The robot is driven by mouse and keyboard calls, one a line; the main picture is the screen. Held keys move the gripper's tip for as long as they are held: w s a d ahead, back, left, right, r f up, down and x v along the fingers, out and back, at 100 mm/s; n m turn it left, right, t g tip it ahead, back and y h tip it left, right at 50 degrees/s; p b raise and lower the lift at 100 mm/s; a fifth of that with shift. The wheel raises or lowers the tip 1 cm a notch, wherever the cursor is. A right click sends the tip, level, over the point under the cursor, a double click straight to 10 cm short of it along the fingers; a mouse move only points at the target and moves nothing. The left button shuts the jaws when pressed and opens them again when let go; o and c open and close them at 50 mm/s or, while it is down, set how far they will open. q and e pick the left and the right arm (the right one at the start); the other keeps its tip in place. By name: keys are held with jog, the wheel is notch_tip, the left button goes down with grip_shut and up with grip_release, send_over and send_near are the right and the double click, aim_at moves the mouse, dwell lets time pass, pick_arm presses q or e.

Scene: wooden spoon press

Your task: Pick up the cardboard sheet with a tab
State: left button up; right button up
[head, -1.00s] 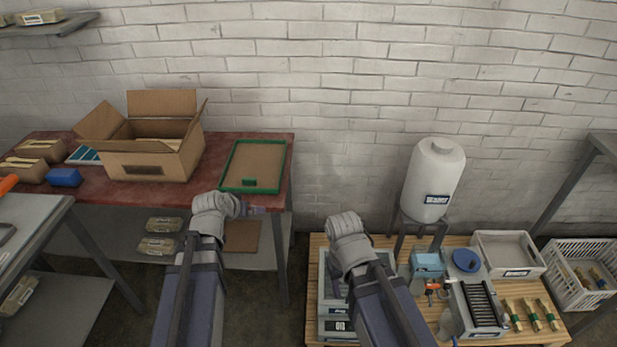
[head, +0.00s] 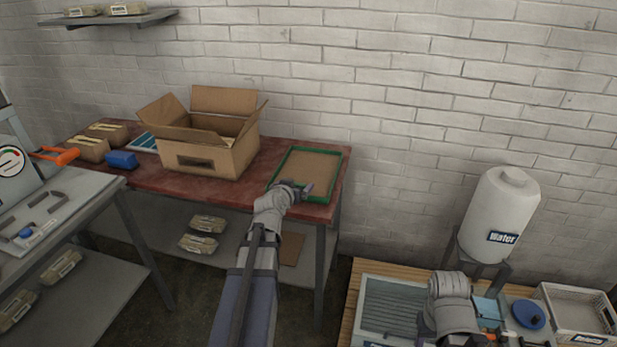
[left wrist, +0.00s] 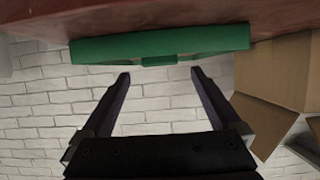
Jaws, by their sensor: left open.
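The brown cardboard sheet (head: 308,172) lies flat within a green-edged frame (head: 345,165) on the right end of the red table. The green front edge (left wrist: 100,50) fills the top of the left wrist view, with a small green tab (left wrist: 160,60) at its middle. My left gripper (head: 305,189) is at the front edge of the frame in the head view. It is open and empty, its two fingers (left wrist: 160,73) apart on either side of the tab, just short of it. My left gripper hides the tab in the head view. My right arm is low at the right; its fingers are unclear.
An open cardboard box (head: 215,160) stands left of the frame on the red table (head: 160,180); it also shows in the left wrist view (left wrist: 265,75). A blue block (head: 121,160) lies farther left. A water tank (head: 500,215) stands at the right. A brick wall is behind.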

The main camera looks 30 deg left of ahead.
aim_at(298, 184)
pick_arm(q)
jog(key=shift+w+a+f+b, duration=0.1)
jog(key=shift+w+f+b, duration=0.15)
jog(key=shift+b, duration=0.05)
jog(key=b+x, duration=0.2)
jog(key=x, duration=0.1)
jog(key=shift+w+f, duration=0.15)
jog(key=shift+f, duration=0.25)
jog(key=shift+w+a+f, duration=0.1)
jog(key=shift+w, duration=0.3)
jog(key=shift+s, duration=0.1)
jog(key=shift+c, duration=0.2)
jog(key=c, duration=1.4)
notch_tip(298, 184, up, 10)
jog(key=p, duration=1)
